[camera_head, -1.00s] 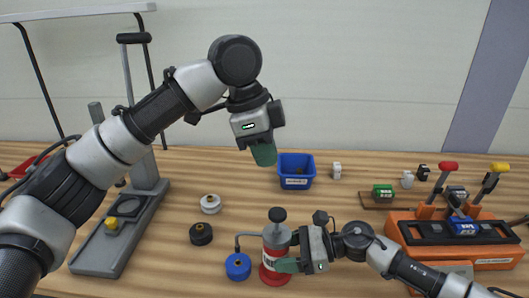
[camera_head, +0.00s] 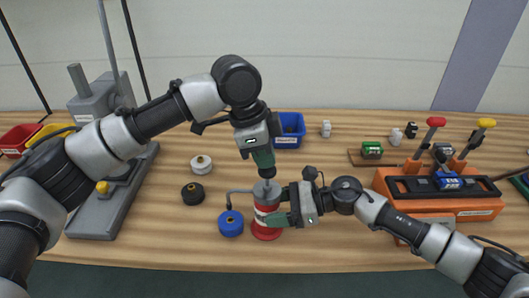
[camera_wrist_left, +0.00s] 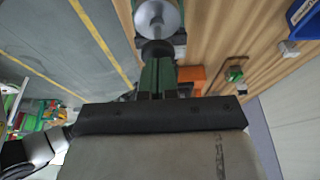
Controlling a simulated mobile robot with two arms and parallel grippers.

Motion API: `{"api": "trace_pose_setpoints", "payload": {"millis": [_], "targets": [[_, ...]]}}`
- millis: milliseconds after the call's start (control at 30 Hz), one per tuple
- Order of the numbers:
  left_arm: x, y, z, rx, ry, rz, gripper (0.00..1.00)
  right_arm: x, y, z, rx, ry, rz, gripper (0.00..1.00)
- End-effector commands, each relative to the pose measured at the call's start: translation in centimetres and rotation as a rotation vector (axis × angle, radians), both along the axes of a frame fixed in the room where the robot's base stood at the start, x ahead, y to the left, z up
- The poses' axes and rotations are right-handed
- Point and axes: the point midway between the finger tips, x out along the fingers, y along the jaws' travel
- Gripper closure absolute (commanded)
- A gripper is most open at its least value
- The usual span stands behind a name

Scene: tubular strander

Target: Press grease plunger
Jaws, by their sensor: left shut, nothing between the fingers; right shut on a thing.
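The grease pump (camera_head: 266,228) is an upright red and grey cylinder with a white label, standing near the table's front edge. Its dark plunger knob (camera_head: 267,173) is on top, right below my left fingers; it also shows in the left wrist view (camera_wrist_left: 157,48). My left gripper (camera_head: 264,163) points down, shut and empty, with its green fingertips at the knob. They look touching or nearly so. My right gripper (camera_head: 276,219) is shut on the pump body from the right side. A bent grey hose joins the pump to a blue round piece (camera_head: 231,224) on its left.
A black round piece (camera_head: 193,193) and a white one (camera_head: 201,165) lie left of the pump. A blue bin (camera_head: 288,140) stands behind. An orange lever unit (camera_head: 412,229) is at right, a grey press stand (camera_head: 92,220) at left.

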Motion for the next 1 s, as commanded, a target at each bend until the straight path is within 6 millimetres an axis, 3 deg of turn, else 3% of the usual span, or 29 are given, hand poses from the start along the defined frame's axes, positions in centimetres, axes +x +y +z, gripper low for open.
{"api": "trace_pose_setpoints", "payload": {"millis": [300,667,833,1000], "targets": [[0.0,0.0,-3.1,0.002,0.004,0.001,1.0,0.0,0.0,0.0,-0.001,0.0,-0.001,0.7],[-0.1,0.0,-3.3,0.007,0.006,0.0,1.0,0.0,0.0,0.0,0.0,-0.001,0.001,0.7],[0.0,0.0,-1.4,0.003,0.002,0.0,1.0,0.0,0.0,0.0,0.001,0.0,0.001,0.7],[0.1,0.3,2.4,-0.002,-0.007,0.002,1.0,0.0,0.0,0.0,0.0,0.0,0.0,0.7]]}}
